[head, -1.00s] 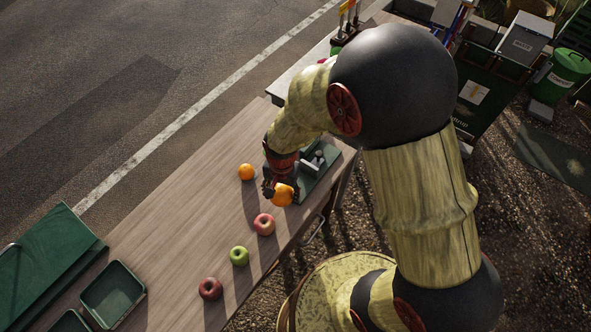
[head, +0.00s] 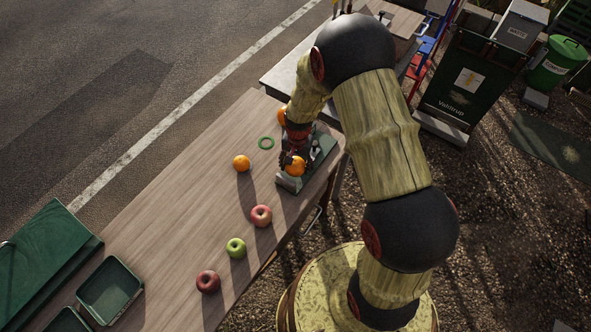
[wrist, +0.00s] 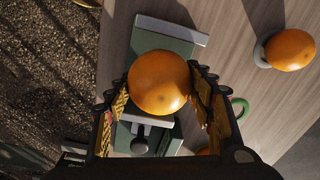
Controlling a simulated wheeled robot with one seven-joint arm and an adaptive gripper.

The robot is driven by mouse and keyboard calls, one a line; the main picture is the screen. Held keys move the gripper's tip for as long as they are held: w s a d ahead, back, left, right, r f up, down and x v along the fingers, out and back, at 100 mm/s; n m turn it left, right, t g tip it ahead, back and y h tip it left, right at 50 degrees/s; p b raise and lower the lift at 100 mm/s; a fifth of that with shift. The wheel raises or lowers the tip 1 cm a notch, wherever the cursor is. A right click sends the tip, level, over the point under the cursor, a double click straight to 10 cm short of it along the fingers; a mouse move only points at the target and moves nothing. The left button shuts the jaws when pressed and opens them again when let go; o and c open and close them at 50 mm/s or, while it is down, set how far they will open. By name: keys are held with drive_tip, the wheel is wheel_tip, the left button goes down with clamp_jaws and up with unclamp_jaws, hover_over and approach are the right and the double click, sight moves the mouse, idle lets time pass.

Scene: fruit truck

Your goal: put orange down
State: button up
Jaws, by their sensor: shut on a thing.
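My gripper (head: 291,160) is shut on an orange (head: 296,167). In the wrist view the held orange (wrist: 158,82) sits between both fingers, over a green and grey device (wrist: 166,41) on the table. The device also shows in the head view (head: 290,182). I cannot tell whether the orange touches it. A second orange (head: 241,163) stands to the left on the table; in the wrist view it (wrist: 291,50) sits on a small grey ring. A third orange (head: 282,116) is partly hidden behind my arm.
A green ring (head: 266,143) lies empty on the wooden table (head: 190,190). A pink-red apple (head: 261,216), a green apple (head: 236,247) and a dark red apple (head: 208,282) stand toward the front. A green tray (head: 110,291) is at lower left. The table's right edge is close to the device.

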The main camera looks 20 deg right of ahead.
sight(296, 170)
drive_tip(key=shift+f, duration=1.55)
drive_tip(key=shift+f+b, duration=0.2)
drive_tip(key=shift+b, duration=0.1)
drive_tip(key=o, duration=1.4)
drive_tip(key=shift+o, duration=0.3)
drive_tip(key=shift+r, duration=0.15)
